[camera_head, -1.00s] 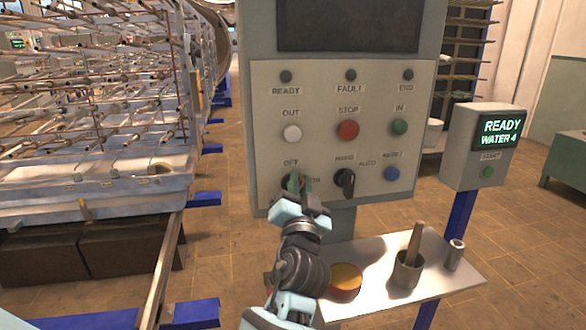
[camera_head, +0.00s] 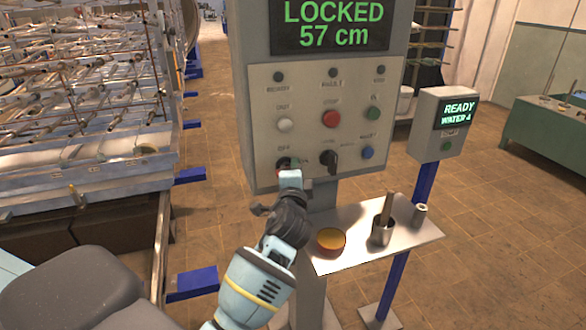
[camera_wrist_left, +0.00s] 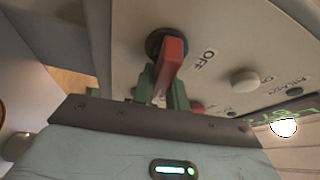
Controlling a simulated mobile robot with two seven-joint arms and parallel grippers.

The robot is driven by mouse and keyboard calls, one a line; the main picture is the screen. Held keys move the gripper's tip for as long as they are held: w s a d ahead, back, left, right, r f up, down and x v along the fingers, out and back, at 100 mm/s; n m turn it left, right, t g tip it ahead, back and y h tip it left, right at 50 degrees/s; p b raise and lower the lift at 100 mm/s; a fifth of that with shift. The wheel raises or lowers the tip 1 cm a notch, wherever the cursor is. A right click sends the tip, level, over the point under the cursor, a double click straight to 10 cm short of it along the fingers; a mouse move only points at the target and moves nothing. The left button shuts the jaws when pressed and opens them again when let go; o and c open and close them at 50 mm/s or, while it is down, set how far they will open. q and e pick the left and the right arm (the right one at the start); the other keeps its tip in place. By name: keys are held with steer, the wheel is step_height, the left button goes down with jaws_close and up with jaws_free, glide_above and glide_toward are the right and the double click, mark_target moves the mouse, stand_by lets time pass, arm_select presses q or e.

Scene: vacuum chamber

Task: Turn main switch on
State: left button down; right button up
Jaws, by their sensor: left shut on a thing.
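The main switch (camera_head: 282,162) is the rotary knob at the lower left of the control panel (camera_head: 262,95), by the OFF label. In the left wrist view its red handle (camera_wrist_left: 175,55) stands out from a dark round base. My left gripper (camera_head: 291,171) is at the switch, shut on its handle. Its green fingers (camera_wrist_left: 160,90) lie around the handle in the left wrist view. The gripper partly hides the switch and its ON label in the head view. The display (camera_head: 333,25) above reads "LOCKED 57 cm" in green. My right gripper is not in view.
A black selector (camera_head: 329,160) sits just right of the switch, with white, red, green and blue buttons nearby. A small shelf (camera_head: 345,255) below holds a round orange-topped item and cups. A "READY WATER 4" box (camera_head: 430,135) stands to the right.

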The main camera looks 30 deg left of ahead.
arm_select(q)
steer(key=shift+a+f+m+g, duration=0.2)
steer(key=shift+m+g, duration=0.1)
steer(key=shift+m, duration=0.3)
steer(key=c, duration=1.4)
jaws_free()
steer(key=shift+s, duration=0.15)
steer(key=v, duration=0.7)
steer(key=shift+s, duration=0.25)
steer(key=shift+d, duration=0.1)
